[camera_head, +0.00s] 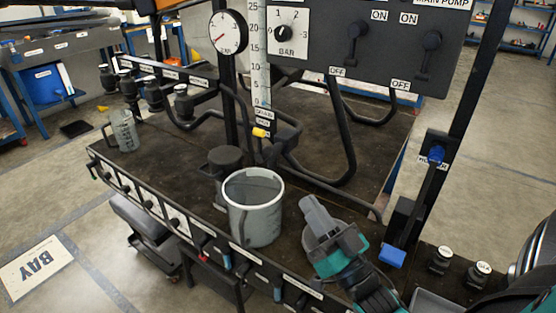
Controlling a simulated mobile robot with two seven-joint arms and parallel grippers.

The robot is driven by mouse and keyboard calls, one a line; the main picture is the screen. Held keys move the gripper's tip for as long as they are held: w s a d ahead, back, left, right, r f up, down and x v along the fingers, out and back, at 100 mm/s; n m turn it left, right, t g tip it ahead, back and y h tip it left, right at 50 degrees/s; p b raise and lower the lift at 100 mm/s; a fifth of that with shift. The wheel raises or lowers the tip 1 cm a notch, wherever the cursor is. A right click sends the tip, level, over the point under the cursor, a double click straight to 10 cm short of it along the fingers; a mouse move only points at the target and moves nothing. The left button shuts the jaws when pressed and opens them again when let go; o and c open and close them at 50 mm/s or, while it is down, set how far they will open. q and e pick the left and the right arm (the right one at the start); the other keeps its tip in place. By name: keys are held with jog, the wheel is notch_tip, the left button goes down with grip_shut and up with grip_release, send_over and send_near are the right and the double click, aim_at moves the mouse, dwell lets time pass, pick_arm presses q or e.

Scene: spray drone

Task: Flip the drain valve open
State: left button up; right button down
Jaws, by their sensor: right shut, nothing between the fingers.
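The drain valve shows as a small yellow handle (260,132) at the foot of the clear sight tube (261,60), just under a small label. The handle lies roughly sideways; whether that is open or shut I cannot tell. My right gripper (313,205) is shut and empty. It is in front of the valve, lower and to the right, and apart from it. A grey bucket (255,220) stands on the dark bench below the valve, left of my right gripper. My left gripper is not in view.
A dark control panel (345,45) with a dial and two levers hangs above on the right. Black hoses (345,140) loop behind the gripper. A round gauge (228,32) is left of the tube. A blue-handled lever (392,256) stands at the right. A clear jug (124,132) stands on the left.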

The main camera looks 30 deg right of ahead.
jog(key=shift+w, duration=0.1)
jog(key=x, duration=1.4)
